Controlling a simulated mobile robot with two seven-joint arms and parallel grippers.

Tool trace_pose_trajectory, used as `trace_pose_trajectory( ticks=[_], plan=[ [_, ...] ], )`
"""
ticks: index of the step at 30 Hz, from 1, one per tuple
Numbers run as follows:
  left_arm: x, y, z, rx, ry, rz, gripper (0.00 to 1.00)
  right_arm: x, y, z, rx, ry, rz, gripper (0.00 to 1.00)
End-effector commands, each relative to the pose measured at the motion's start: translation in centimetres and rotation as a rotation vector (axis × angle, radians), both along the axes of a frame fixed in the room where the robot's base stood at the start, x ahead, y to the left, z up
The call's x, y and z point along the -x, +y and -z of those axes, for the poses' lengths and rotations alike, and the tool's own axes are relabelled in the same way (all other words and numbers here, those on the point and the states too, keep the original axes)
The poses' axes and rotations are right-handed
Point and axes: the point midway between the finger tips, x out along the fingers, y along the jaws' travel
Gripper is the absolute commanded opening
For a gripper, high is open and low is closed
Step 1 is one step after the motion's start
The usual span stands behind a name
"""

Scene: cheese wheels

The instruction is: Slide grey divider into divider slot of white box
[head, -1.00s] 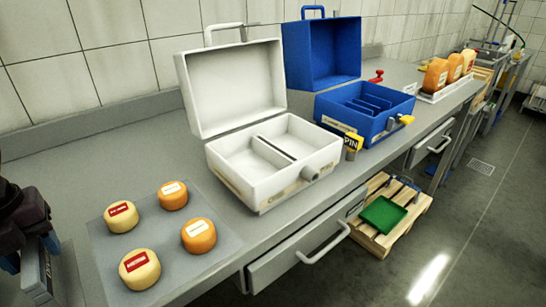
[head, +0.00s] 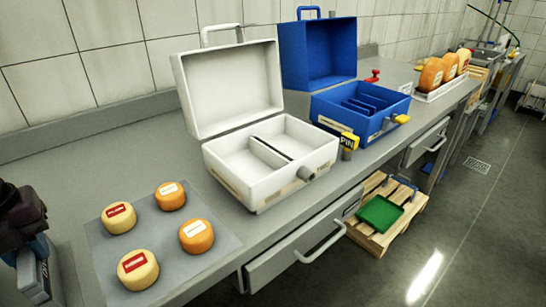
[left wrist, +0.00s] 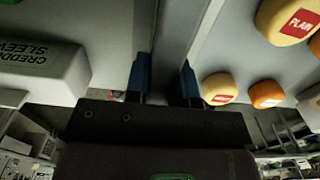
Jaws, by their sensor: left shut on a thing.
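The white box (head: 235,185) stands on the counter with its lid open. A white partition with a dark line along its top (head: 272,147) crosses its inside. My left gripper (head: 24,232) is at the left edge of the head view, left of the cheeses and well away from the box. In the left wrist view its blue fingers (left wrist: 165,82) are shut on a flat grey panel, the grey divider (left wrist: 174,40). Much of the divider is hidden or cut off. My right gripper is not in view.
Several cheese wheels (head: 138,270) lie on a grey mat (head: 226,243) between my left gripper and the box. A blue box (head: 340,128) stands open to the right, with a yellow PIN tag (head: 349,140) nearby. A block with lettering (left wrist: 50,65) shows in the left wrist view.

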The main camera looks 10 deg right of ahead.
Motion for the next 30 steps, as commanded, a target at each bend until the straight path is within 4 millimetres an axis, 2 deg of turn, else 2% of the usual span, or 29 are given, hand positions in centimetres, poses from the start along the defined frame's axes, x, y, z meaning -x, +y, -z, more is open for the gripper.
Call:
trace_pose_trajectory(
  ticks=[17, 30],
  plan=[
    [0.0, 0.0, -1.5, 0.0, -0.002, 0.0, 0.0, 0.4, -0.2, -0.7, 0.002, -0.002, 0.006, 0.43],
    [0.0, 0.0, -2.6, 0.0, -0.002, 0.0, 0.0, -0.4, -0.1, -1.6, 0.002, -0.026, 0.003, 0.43]
  ],
)
